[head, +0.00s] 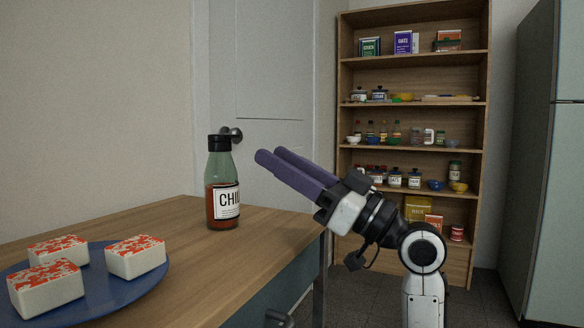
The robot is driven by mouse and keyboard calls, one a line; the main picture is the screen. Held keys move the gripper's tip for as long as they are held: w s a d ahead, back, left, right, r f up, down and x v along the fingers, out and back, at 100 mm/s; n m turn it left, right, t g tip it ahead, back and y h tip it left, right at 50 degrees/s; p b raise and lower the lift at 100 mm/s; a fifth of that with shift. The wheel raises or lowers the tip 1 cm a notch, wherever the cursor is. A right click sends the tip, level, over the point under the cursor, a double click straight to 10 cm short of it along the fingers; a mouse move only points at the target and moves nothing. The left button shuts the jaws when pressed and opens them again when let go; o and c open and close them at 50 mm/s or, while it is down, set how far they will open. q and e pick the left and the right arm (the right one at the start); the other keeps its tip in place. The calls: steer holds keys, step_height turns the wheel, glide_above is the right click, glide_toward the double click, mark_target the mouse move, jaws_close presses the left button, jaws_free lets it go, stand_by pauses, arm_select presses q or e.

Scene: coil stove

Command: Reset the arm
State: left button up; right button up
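My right gripper (268,157) shows in the head view, held up at the table's right edge with its purple fingers pointing up and to the left. The two fingers lie close together, and nothing shows between them, but at this angle I cannot tell if they are fully shut. The fingertips are to the right of a chili sauce bottle (222,185) and appear apart from it. My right arm (424,255) comes up from the bottom right, bent at a white and black joint. My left gripper is not in view.
The wooden table (190,262) holds the upright bottle and a blue plate (150,287) with white, red-topped blocks (135,257). A stocked shelf (415,100) stands behind my arm. A grey fridge (545,160) is at the right. A door (265,90) is behind the bottle.

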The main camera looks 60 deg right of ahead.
steer(key=shift+v, duration=1.1)
